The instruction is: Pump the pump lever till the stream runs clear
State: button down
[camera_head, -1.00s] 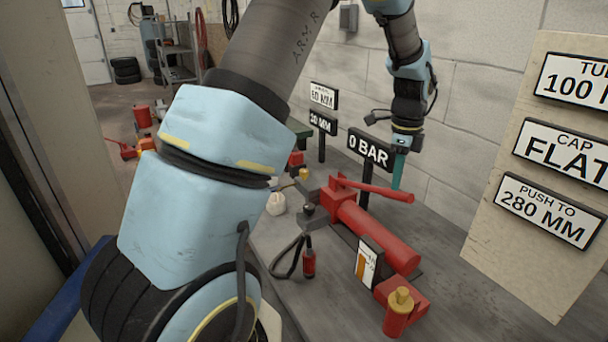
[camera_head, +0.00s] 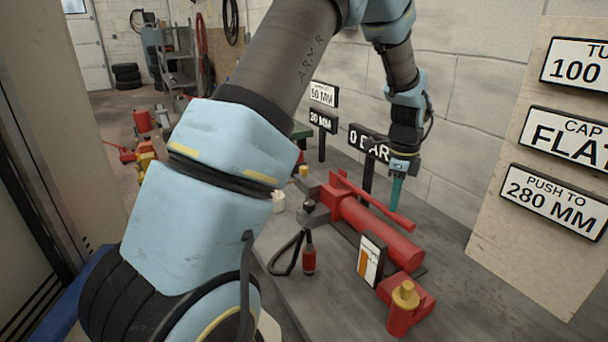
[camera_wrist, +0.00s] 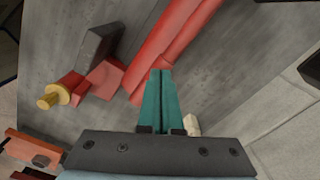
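The red pump lever (camera_head: 375,203) slopes down to the right above the red pump cylinder (camera_head: 385,236). My gripper (camera_head: 396,204) points down at the lever's outer part, with its teal fingers together. In the wrist view the fingers (camera_wrist: 160,72) lie side by side with nothing seen between them. Their tips overlap the edge of the red bars (camera_wrist: 185,42); I cannot tell whether they touch the lever. A small white gauge card (camera_head: 370,259) with an orange bar stands in front of the cylinder. No stream is visible.
A red block with a brass cap (camera_head: 405,293) stands at the front. The "0 BAR" sign (camera_head: 358,139) is partly covered by my wrist. A sign board (camera_head: 530,230) stands at right.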

notch_tip(320, 180, up, 8)
jog(key=p, duration=0.6)
dwell(0.4)
notch_tip(320, 180, down, 8)
jog(key=b, duration=0.4)
jog(key=shift+f+b, duration=0.15)
jog(key=shift+b, duration=0.15)
notch_tip(320, 180, up, 8)
jog(key=p, duration=0.6)
jog(key=shift+r+p, duration=0.2)
jog(key=shift+p, duration=0.1)
notch_tip(320, 180, up, 5)
jog(key=p, duration=0.4)
dwell(0.4)
